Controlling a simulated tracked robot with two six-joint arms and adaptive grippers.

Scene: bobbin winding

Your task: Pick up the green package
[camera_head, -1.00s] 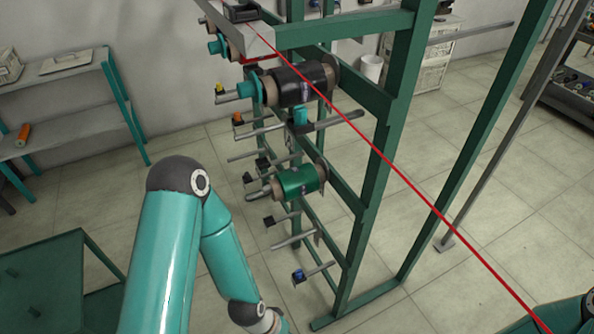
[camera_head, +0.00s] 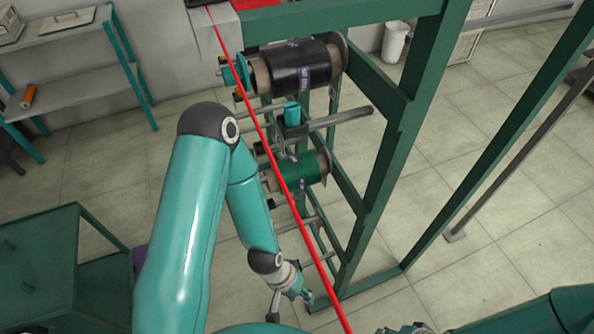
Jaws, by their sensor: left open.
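The green package (camera_head: 298,171) is a dark green roll on a peg of the green rack, below a larger black roll. The red line crosses in front of it. My left gripper (camera_head: 289,302) is low in the picture, below the green package and apart from it, beside the foot of the rack. It is open and looks empty; its fingers are small in view. My right arm (camera_head: 545,312) shows at the bottom right; its gripper is not clearly visible at the bottom edge.
The green rack (camera_head: 388,160) has uprights, bars and several pegs sticking out to the left. A black roll (camera_head: 298,67) sits above the green one. A green table (camera_head: 45,235) and shelves (camera_head: 70,58) stand at the left.

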